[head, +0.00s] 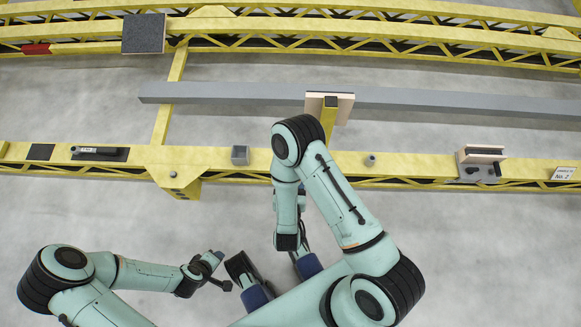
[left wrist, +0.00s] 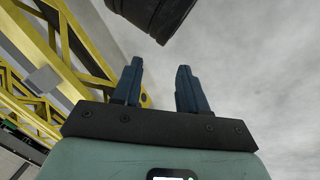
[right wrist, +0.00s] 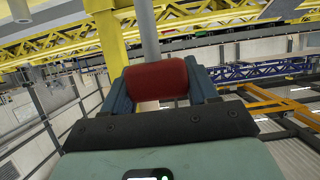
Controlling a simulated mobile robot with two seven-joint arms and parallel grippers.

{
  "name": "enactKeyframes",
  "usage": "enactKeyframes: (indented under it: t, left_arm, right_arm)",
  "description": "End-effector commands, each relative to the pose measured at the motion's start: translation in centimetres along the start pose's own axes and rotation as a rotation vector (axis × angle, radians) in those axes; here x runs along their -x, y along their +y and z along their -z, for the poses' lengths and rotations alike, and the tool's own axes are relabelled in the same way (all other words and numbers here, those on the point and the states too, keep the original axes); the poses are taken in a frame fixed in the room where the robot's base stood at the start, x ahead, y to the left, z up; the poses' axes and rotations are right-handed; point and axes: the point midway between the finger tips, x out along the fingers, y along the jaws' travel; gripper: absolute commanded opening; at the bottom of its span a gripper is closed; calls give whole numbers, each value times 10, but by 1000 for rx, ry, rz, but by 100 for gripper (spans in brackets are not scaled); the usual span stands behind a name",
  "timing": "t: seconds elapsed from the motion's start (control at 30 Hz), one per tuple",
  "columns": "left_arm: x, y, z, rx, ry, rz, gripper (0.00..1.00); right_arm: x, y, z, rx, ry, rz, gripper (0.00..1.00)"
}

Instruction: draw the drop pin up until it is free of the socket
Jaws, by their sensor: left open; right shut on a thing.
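In the right wrist view my right gripper (right wrist: 155,76) is shut across a red cylindrical grip, which I take for the handle of the drop pin (right wrist: 160,82). A straight grey shaft runs from the grip out of the picture's top edge. Its far end is out of view, so I cannot tell how it stands to the socket. In the head view my arm hides the right jaws and the red grip. My left gripper (left wrist: 160,66) is open and empty in the left wrist view. In the head view the left gripper (head: 219,271) is in front of the near yellow rail.
The near yellow rail (head: 420,173) carries a grey block (head: 240,155), a short grey cylinder (head: 370,159) and a clamp-like fixture (head: 481,162). A long grey beam (head: 430,100) lies behind it. Bare floor (head: 500,260) is at lower right.

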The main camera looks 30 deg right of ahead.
Motion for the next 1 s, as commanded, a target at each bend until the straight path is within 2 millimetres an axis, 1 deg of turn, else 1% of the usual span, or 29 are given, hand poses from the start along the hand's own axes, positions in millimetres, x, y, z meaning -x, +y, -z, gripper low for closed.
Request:
enactKeyframes:
  t: [0.13, 0.7, 1.0]
  left_arm:
    - [0, 0, -3, 0, -8, 0, 43]
    - [2, 2, -32, -5, -94, -2, 43]
    - [12, 5, -43, -8, -128, -4, 43]
  right_arm:
    - [0, 0, 0, 0, 0, 0, 25]
    - [0, 0, 0, 0, 1, 0, 25]
    - [4, 0, 9, 0, 1, 1, 25]
